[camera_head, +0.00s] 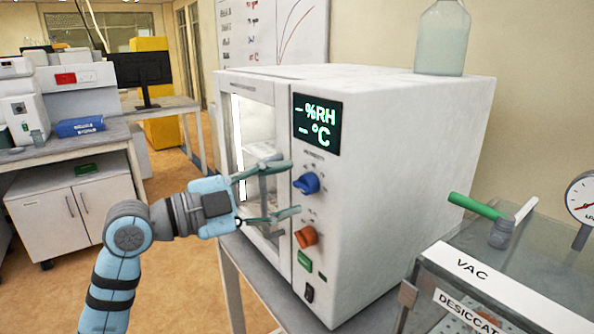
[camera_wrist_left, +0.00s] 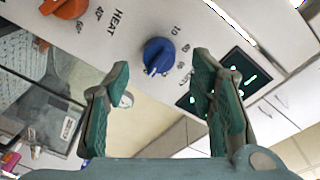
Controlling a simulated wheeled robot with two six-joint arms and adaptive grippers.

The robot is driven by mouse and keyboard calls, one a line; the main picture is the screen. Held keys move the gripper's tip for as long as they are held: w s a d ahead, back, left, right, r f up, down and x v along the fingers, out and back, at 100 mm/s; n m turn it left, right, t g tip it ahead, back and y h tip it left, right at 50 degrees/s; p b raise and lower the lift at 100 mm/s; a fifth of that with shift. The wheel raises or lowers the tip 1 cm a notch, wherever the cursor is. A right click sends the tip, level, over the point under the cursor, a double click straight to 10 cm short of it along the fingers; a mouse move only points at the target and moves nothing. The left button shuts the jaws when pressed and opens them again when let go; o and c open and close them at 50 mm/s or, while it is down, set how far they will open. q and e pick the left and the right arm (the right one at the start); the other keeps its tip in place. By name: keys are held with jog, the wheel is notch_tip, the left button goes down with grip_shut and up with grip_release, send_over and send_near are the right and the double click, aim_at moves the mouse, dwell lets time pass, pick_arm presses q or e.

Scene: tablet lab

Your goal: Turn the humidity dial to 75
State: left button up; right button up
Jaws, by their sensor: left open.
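The blue humidity dial (camera_head: 307,183) is on the front panel of a white chamber (camera_head: 400,140), below a dark display (camera_head: 317,125) reading "– %RH" and "– °C". My left gripper (camera_head: 292,187) is open in front of the panel, its fingers spread toward the dial. In the left wrist view the blue dial (camera_wrist_left: 157,54) sits beyond and between the fingertips, with a gap to both. A light pointer mark shows on its lower edge; the number it points at is not readable. My right gripper is not in view.
An orange heat knob (camera_head: 305,237), a green button (camera_head: 305,261) and a black switch (camera_head: 309,292) lie below the dial. A glass door (camera_head: 255,160) is to the left. A bottle (camera_head: 443,38) stands on top. A desiccator (camera_head: 480,290) is at the right.

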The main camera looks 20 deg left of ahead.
aim_at(298, 187)
pick_arm(q)
jog(key=x, duration=0.3)
jog(key=shift+w+f, duration=0.1)
jog(key=c, duration=1)
jog(key=shift+d, duration=0.1)
jog(key=shift+c, duration=0.8)
